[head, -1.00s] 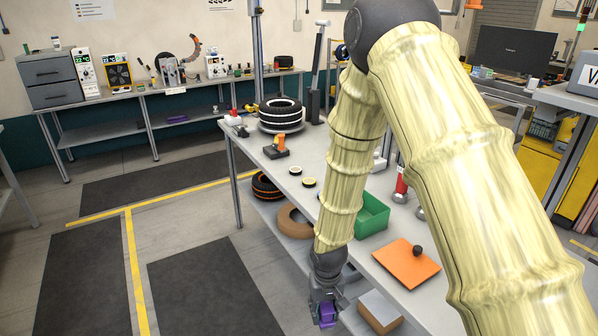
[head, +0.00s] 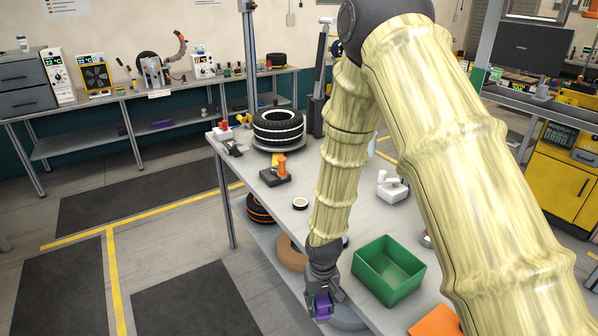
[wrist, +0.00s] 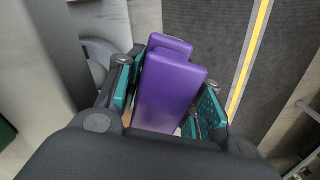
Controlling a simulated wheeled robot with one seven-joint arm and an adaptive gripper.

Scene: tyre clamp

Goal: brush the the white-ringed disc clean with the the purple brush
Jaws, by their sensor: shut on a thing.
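A small dark disc with a white ring (head: 300,203) lies on the grey workbench (head: 345,205), just left of my arm in the head view. The purple brush (head: 322,306) is held in my gripper (head: 320,296), low in the head view, in front of the bench's near edge and apart from the disc. In the wrist view the purple brush (wrist: 172,92) fills the space between the teal-padded fingers of my gripper (wrist: 165,98). My gripper is shut on it. The brush's bristles cannot be made out. The disc does not show in the wrist view.
A green open bin (head: 388,270) and an orange plate (head: 437,322) are on the bench to the right. A black tyre (head: 278,128), an orange-handled tool (head: 275,172) and a white device (head: 392,186) stand farther back. Tyres lie on the shelf below. Open floor is at left.

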